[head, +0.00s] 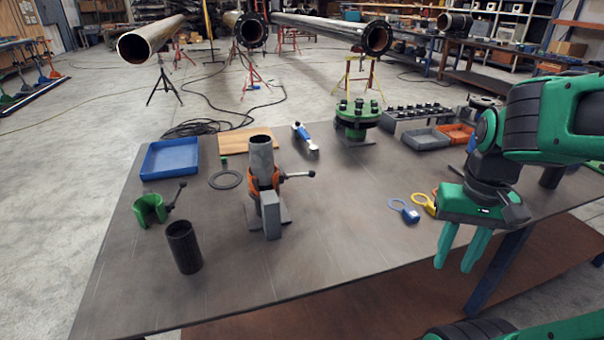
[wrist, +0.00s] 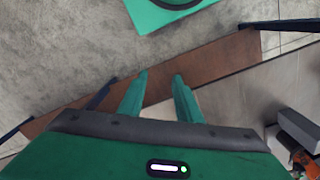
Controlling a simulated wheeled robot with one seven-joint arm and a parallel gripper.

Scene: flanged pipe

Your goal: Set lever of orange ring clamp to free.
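The orange ring clamp (head: 263,182) sits around a grey upright pipe (head: 261,152) on a stand at the middle left of the table in the head view. In the wrist view, part of an orange thing, apparently this clamp (wrist: 304,160), shows at the lower right corner. My gripper (head: 457,257) hangs at the table's right front edge, well to the right of the clamp. Its two green fingers are apart with nothing between them; they also show in the wrist view (wrist: 160,78).
A green clamp (head: 150,209) and a dark tube (head: 184,247) stand left of the stand. A grey block (head: 271,214) stands before the pipe. A blue tag (head: 405,211) and yellow tag (head: 424,203) lie near my gripper. The table's front middle is clear.

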